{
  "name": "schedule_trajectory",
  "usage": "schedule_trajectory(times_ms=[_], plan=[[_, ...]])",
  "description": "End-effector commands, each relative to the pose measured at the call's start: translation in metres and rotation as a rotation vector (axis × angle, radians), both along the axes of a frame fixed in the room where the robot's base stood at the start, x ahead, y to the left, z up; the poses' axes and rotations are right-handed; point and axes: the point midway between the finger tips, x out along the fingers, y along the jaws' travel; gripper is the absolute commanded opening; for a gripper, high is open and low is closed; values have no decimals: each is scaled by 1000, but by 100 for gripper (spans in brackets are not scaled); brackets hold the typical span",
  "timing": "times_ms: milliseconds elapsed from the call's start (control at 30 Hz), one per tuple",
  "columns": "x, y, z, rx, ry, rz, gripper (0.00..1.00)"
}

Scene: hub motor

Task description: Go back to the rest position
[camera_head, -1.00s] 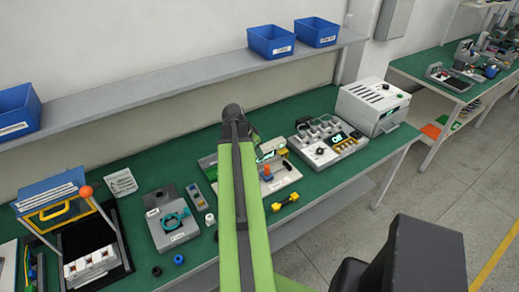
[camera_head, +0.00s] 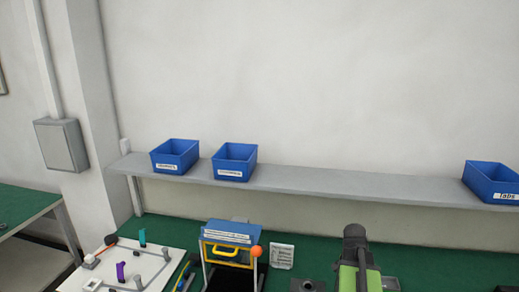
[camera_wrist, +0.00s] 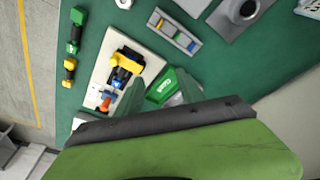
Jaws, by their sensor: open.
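My arm shows in the head view as a green link with a dark joint (camera_head: 355,245) at the lower right, over the green workbench (camera_head: 440,262). My gripper's jaws are not clearly visible in that view. In the wrist view my gripper (camera_wrist: 160,90) is open, with its fingers apart above the bench and no object held. Beyond the fingers lie a white board (camera_wrist: 108,68) with a yellow and black part (camera_wrist: 125,65), and a green labelled piece (camera_wrist: 163,88).
A grey shelf (camera_head: 330,184) with blue bins (camera_head: 234,162) runs along the wall above the bench. A blue-topped stand (camera_head: 232,232) with an orange ball and a white board with clips (camera_head: 120,268) stand on the bench.

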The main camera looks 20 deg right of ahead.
Motion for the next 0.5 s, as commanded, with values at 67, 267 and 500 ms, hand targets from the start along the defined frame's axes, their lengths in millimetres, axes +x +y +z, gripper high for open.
schedule_trajectory(times_ms=[67,267,500], plan=[[37,65,-10,41,24,210,45],[91,232,-25,141,85,748,45],[95,372,-33,218,139,1206,45]])
